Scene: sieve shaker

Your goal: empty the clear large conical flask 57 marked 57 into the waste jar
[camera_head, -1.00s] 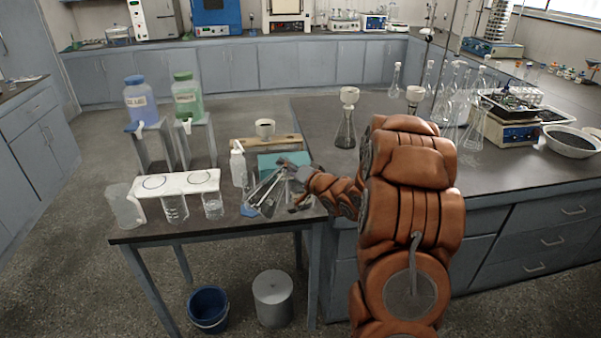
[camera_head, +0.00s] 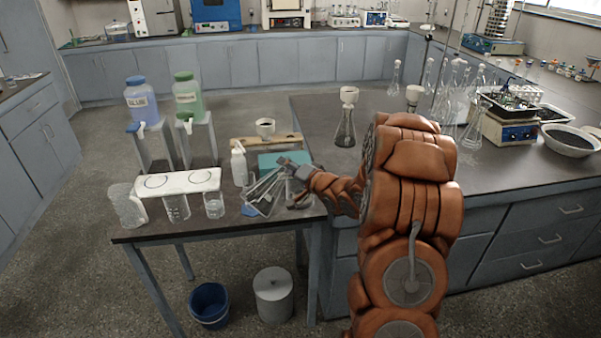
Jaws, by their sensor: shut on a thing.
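My gripper (camera_head: 270,188) is over the right part of the small side table, at the end of my orange arm. It is shut on a clear conical flask (camera_head: 259,197), which looks tilted; the fingers partly cover it. The number 57 cannot be read at this size, and I cannot tell whether liquid is in it. A clear wide jar (camera_head: 127,206) stands at the table's left end, apart from the flask; it may be the waste jar, but no label is readable.
A white rack (camera_head: 196,180) with clear vessels stands between jar and gripper. Blue (camera_head: 140,93) and green (camera_head: 187,95) bottles stand behind it. A white wash bottle (camera_head: 239,165) is near the gripper. A blue bucket (camera_head: 209,307) and grey bin (camera_head: 273,297) are on the floor.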

